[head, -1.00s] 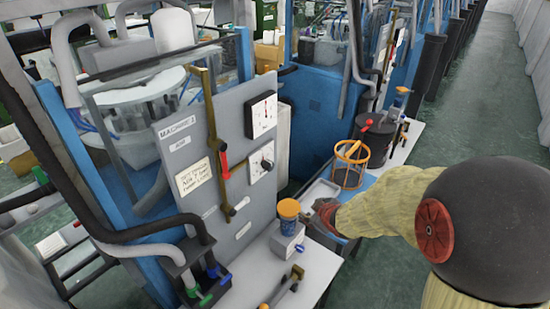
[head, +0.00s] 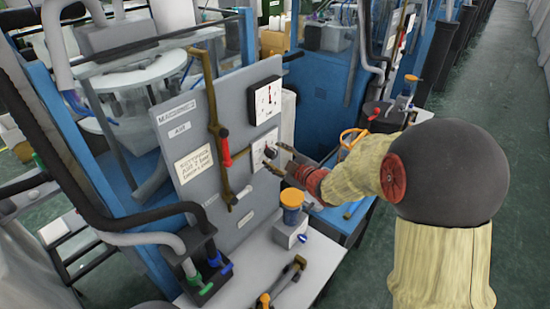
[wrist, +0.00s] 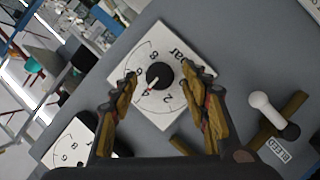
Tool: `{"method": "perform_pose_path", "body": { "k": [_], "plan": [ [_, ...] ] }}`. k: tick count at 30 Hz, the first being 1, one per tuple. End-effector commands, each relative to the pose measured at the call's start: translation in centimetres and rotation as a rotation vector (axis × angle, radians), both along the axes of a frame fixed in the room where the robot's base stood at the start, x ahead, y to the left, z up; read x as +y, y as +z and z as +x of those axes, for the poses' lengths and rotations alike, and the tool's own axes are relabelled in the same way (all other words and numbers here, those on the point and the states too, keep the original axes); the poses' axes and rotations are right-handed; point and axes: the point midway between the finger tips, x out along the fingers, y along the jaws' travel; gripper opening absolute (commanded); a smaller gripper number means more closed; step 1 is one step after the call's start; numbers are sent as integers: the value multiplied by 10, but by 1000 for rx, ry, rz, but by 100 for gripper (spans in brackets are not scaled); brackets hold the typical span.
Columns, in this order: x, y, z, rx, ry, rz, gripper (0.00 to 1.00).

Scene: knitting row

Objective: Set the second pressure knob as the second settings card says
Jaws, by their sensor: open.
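The pressure knob (head: 270,151) is a dark knob on a white numbered dial plate, on the grey panel below a gauge (head: 267,99). In the wrist view the black knob (wrist: 160,75) sits mid-dial, and its pale-red pointer mark aims at the lower-left part of the scale; the exact value is too small to read surely. My gripper (head: 276,160) is open in front of the dial. In the wrist view its fingers stand on both sides of the knob, apart from it. The settings card (head: 194,164) is cream with handwriting, too blurred to read fully.
A brass lever with a red grip (head: 224,148) stands left of the dial. In the wrist view a white-ended lever (wrist: 270,110) is at the right by a BLEED label. An orange-topped jar (head: 291,200) stands on the bench (head: 250,262) below my gripper.

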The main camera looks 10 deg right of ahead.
Motion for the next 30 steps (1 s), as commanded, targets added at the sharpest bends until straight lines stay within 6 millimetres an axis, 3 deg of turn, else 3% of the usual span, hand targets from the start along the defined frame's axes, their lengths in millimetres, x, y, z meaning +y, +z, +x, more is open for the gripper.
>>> {"method": "perform_pose_path", "body": {
  "k": [12, 30],
  "plan": [
    [3, -3, 10, 1, -1, 1, 46],
    [3, -3, 10, 2, 0, 0, 13]
  ]
}}
